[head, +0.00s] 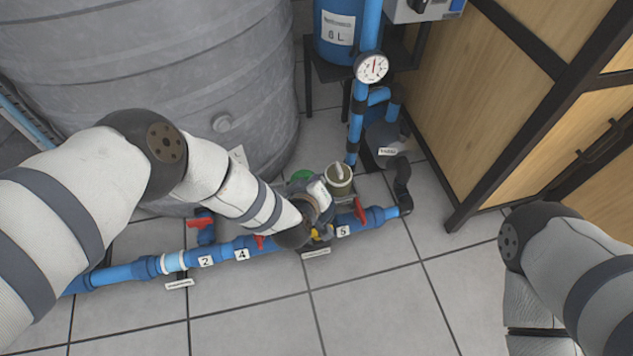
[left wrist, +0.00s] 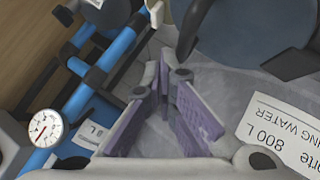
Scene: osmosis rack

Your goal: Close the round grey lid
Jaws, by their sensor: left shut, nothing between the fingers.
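A round grey-olive cup-like part with a pale raised bar across its top (head: 339,178) stands just behind the blue pipe in the head view. It looks like the round lid, but I cannot tell whether it is open or closed. My left gripper (head: 319,192) is just left of it; my wrist hides much of the gripper, and contact cannot be told. In the left wrist view its purple-padded fingers (left wrist: 164,85) meet at the tips with nothing between them. A dark blue-grey round shape (left wrist: 240,32) lies beyond them; I cannot tell what it is. My right gripper is out of view.
A blue pipe (head: 125,273) with red-handled valves crosses the tiled floor. A large grey tank (head: 150,75) stands behind it. The front floor is free.

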